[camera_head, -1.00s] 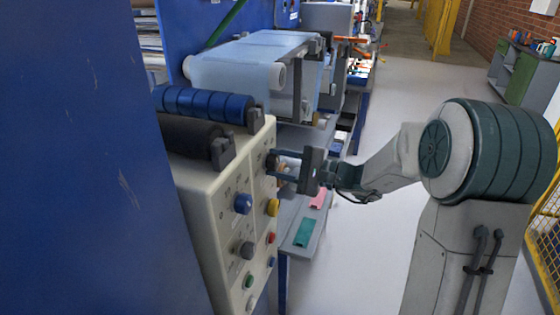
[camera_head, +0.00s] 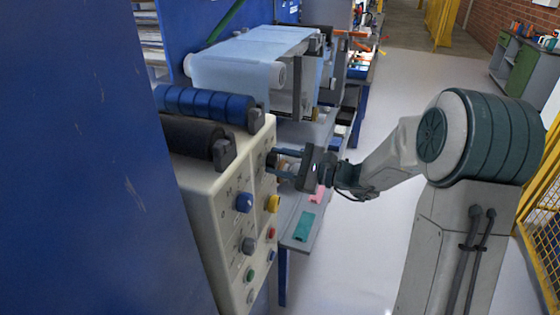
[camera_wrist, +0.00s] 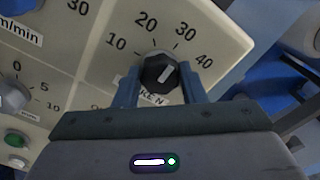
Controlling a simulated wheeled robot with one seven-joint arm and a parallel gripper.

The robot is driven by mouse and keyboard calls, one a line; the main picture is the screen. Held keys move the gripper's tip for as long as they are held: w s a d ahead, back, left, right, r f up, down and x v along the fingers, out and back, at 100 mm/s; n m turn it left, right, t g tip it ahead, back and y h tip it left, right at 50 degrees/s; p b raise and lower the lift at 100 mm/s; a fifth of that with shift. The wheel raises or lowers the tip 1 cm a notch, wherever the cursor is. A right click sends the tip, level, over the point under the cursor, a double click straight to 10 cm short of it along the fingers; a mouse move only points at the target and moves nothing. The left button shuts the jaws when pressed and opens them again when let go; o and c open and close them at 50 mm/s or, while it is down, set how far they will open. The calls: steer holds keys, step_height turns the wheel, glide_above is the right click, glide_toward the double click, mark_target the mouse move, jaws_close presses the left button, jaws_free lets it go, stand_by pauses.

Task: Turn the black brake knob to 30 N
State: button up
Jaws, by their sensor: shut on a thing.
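The black brake knob (camera_wrist: 160,72) is in the wrist view, on a cream panel with the numbers 10, 20, 30 and 40 around it. Its white pointer line slants up and to the right, roughly toward the 30. My gripper (camera_wrist: 161,88) is shut on the knob, with one blue-grey finger on each side. In the head view my gripper (camera_head: 274,161) reaches the upper right of the control panel (camera_head: 222,205) from the right. The knob is hidden or too small to make out there.
The panel also carries a blue knob (camera_head: 243,202), a yellow knob (camera_head: 272,203), a grey knob (camera_head: 248,245) and small buttons below. Blue (camera_head: 205,104) and black (camera_head: 190,138) rollers lie above it. The floor (camera_head: 375,235) to the right is open around my arm.

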steer(key=o, duration=1)
steer(key=b+v, duration=0.1)
steer(key=v, duration=1.2)
steer(key=shift+d+b, duration=0.3)
steer(key=shift+d, duration=0.1)
steer(key=shift+s, duration=0.1)
